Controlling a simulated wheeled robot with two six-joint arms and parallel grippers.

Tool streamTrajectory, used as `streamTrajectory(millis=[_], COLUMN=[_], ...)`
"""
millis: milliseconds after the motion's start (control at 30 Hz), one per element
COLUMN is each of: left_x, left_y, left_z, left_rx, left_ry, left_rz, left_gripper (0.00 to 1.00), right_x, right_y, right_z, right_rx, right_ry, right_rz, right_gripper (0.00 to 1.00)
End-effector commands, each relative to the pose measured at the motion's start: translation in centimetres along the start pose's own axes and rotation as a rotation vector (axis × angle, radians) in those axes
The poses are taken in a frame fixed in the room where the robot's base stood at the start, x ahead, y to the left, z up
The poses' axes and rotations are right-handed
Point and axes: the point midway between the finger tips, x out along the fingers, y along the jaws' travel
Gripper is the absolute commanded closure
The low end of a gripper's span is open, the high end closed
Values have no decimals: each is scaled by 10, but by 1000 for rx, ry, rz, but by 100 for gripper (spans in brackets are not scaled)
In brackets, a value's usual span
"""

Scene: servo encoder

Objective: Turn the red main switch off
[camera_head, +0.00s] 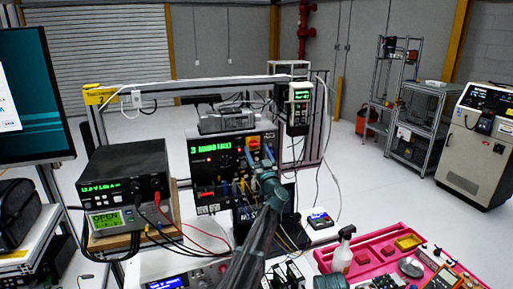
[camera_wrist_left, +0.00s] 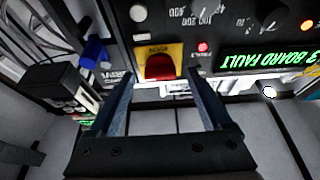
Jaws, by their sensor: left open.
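The red main switch (camera_wrist_left: 160,66) sits on a yellow plate on the front of the dark rack unit. In the head view the switch (camera_head: 254,142) shows small at the unit's upper right, partly covered by my gripper. My left gripper (camera_wrist_left: 160,76) is open, with one blue-grey finger toward each side of the switch. Nothing is between the fingers except the view of the switch; I cannot tell whether they touch it. In the head view the left gripper (camera_head: 258,156) is at the panel.
A green display (camera_wrist_left: 268,58) reads "3 BOARD FAULT" beside the switch. A blue connector (camera_wrist_left: 94,53) is close to the fingers. A power supply (camera_head: 125,185) stands at left with red and black cables. A pink tray (camera_head: 322,256) and a spray bottle (camera_head: 343,252) are at right.

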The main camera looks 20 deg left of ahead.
Motion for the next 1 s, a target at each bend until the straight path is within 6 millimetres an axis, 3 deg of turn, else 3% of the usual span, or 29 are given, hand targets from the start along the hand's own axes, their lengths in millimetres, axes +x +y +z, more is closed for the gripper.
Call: streamTrajectory(millis=[400,867,1000], left_x=[7,6,6], left_y=[0,0,0], left_z=[0,0,0], left_rx=[1,1,-3], left_ry=[0,0,0], left_rz=[0,0,-2], left_gripper=[18,100,100], right_x=[-2,-2,-2], right_y=[0,0,0], right_z=[0,0,0], right_rx=[1,0,1], right_ry=[0,0,0], right_rz=[0,0,0], right_gripper=[50,50,50])
